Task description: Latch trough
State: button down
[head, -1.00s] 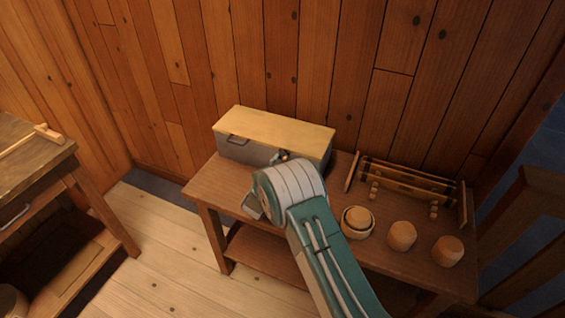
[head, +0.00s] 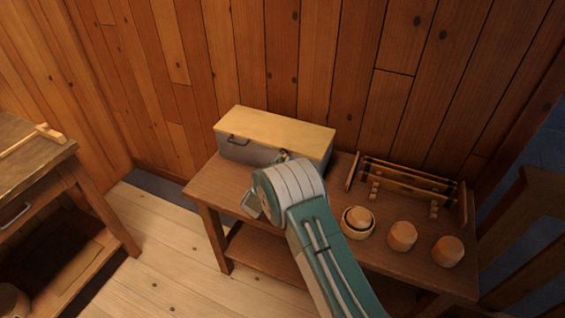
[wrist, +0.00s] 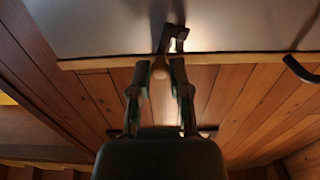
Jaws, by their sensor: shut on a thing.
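The trough is a long grey box (head: 252,154) with a pale wooden lid (head: 275,127), standing at the back left of the bench. The lid lies flat on it. In the wrist view the grey wall (wrist: 100,25) and the lid's edge (wrist: 225,57) cross the top. In the head view my arm partly hides the latch.
To the right on the bench (head: 210,186) stand a rack (head: 410,182), a round bowl-like piece (head: 357,222) and two wooden spools (head: 402,236). The plank wall is close behind. Another table (head: 35,165) stands at left.

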jog(key=shift+w+a+r+n, duration=0.15)
jog(key=shift+a+r+n, duration=0.1)
jog(key=shift+n, duration=0.65)
jog(key=shift+w+a+r+n, duration=0.1)
jog(key=shift+a+n, duration=0.1)
jog(key=shift+n, duration=0.7)
jog(key=c, duration=0.6)
grip_release()
jog(key=shift+a, duration=0.15)
jog(key=v, duration=1.2)
jog(key=shift+f, duration=0.1)
jog(key=shift+w, duration=0.1)
